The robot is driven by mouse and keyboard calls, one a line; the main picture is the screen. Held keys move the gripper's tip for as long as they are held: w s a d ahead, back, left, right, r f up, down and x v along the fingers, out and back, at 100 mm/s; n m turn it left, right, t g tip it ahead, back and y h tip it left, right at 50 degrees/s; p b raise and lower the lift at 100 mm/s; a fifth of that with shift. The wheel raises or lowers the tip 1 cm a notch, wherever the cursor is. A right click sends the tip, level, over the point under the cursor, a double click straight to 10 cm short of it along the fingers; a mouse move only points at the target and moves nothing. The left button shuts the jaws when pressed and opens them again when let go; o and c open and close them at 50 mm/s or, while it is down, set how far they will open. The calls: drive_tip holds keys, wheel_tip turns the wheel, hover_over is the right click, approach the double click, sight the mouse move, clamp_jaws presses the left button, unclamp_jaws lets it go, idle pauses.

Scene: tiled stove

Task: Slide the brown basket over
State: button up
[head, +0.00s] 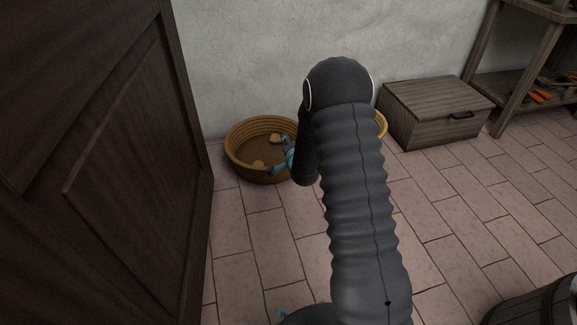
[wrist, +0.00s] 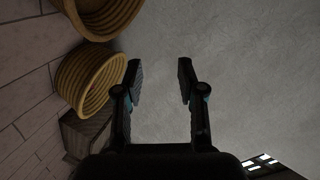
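A round brown wicker basket (head: 233,150) stands on the tiles by the wall in the head view, left of my arm. A basket at the top left of the wrist view (wrist: 97,18) appears to be the same one. My gripper (wrist: 160,72) is open and empty in the wrist view, its two dark fingers apart with pale wall behind them. In the head view my arm hides most of the gripper; teal parts, probably its own, show in front of the basket. I cannot tell whether it touches the basket.
A second, yellower basket (head: 382,124) is mostly hidden behind my arm; it also shows in the wrist view (wrist: 93,78). A wooden chest (head: 434,105) and a shelf (head: 522,75) stand to the right. A dark wooden door (head: 105,160) fills the left. A barrel (head: 540,305) is bottom right.

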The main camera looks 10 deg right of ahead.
drive_tip(key=s+r+n+g, duration=0.2)
drive_tip(key=s+r+n, duration=0.1)
drive_tip(key=s+r, duration=0.55)
drive_tip(key=s+r+n+g, duration=0.25)
drive_tip(key=s+r, duration=0.35)
drive_tip(key=r, duration=0.6)
drive_tip(key=s+r+n+g, duration=0.2)
drive_tip(key=s+n, duration=0.1)
drive_tip(key=s, duration=1.3)
drive_tip(key=s+r+n+g, duration=0.2)
drive_tip(key=s+r+n, duration=0.1)
drive_tip(key=s, duration=1.3)
drive_tip(key=shift+a+r+n, duration=0.15)
drive_tip(key=shift+a+n, duration=0.05)
drive_tip(key=shift+n, duration=0.15)
